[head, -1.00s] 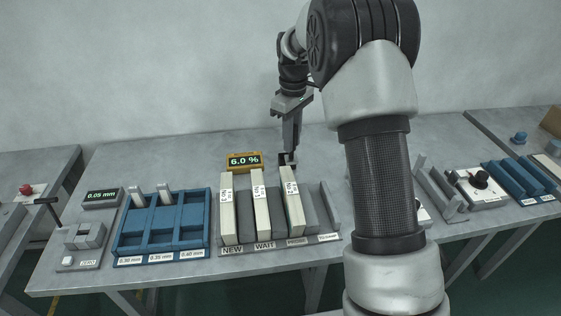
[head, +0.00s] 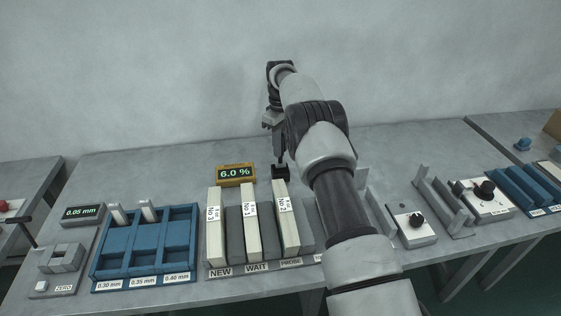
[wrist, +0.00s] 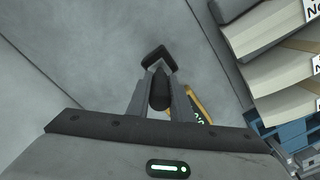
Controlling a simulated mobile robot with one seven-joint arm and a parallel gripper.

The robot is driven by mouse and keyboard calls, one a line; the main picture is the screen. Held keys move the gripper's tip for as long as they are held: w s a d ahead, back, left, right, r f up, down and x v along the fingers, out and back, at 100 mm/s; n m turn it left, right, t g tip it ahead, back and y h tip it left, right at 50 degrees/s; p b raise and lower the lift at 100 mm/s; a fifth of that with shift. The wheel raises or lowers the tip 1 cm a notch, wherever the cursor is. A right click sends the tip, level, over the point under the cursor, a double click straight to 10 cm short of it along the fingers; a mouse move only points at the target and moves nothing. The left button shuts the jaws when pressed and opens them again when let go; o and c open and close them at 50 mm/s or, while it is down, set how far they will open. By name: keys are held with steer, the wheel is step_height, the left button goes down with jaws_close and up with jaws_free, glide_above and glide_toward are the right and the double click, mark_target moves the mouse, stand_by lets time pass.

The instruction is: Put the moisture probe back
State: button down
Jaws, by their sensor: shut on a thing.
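My gripper (head: 280,158) points down behind the block rack. In the wrist view its fingers (wrist: 160,98) are shut on a dark, rounded piece, the moisture probe (wrist: 158,88). A black block-like shape (head: 281,171) is at the fingertips; it also shows in the wrist view (wrist: 156,56). I cannot tell whether it is a holder or part of the probe, or whether the probe touches it. The amber meter (head: 235,174) reads 6.0 % just left of the gripper. The grey rack (head: 237,268) has slots labelled NEW, WAIT and PROBE.
Pale blocks No 3 (head: 214,235), No 1 (head: 250,230) and No 2 (head: 287,225) stand in the rack, close in front of the gripper. A blue tray (head: 145,250) is to the left. A knob box (head: 412,228) is right of my arm. Bare table lies behind the rack.

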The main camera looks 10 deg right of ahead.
mark_target(280, 162)
steer(key=shift+f, duration=2.45)
steer(key=shift+f, duration=0.1)
steer(key=shift+f, duration=0.15)
steer(key=c, duration=1.6)
jaws_free()
